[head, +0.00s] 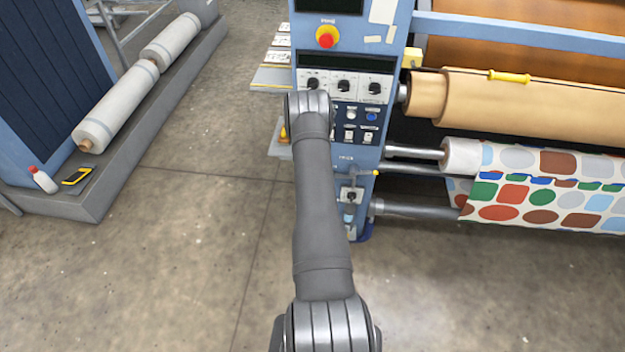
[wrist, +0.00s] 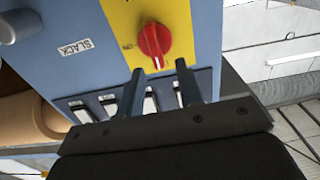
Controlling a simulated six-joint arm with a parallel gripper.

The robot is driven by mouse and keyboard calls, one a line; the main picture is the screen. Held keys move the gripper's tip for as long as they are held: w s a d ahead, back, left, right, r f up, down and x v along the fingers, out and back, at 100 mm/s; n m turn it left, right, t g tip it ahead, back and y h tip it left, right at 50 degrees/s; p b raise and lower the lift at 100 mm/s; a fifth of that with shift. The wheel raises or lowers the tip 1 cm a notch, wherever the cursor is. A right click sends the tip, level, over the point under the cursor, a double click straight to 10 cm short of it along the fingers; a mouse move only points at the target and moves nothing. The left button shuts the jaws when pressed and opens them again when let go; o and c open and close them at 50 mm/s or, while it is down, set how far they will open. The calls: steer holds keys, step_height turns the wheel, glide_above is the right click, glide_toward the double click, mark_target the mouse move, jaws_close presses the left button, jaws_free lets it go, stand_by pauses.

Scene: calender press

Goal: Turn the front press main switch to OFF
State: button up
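The red rotary switch (wrist: 153,42) sits on a yellow plate (wrist: 125,22) on a blue panel in the wrist view. A pale mark shows on the lower part of its knob, but its lettering is too small to read. My gripper (wrist: 159,68) is open and empty, with its two dark fingers apart just below the knob in the picture. I cannot tell whether either finger touches it. In the head view my arm covers part of the press column (head: 384,35), and my gripper is hidden. I cannot identify this same switch there.
A red knob on a yellow base (head: 326,37) and a row of black selector knobs (head: 343,86) are on the column. A brown roll (head: 500,97) and patterned fabric (head: 540,190) lie to the right.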

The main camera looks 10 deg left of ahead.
steer(key=s, duration=1.5)
steer(key=shift+s, duration=0.2)
steer(key=shift+w, duration=0.1)
steer(key=w, duration=1.7)
steer(key=shift+w, duration=0.2)
steer(key=shift+s+r, duration=0.1)
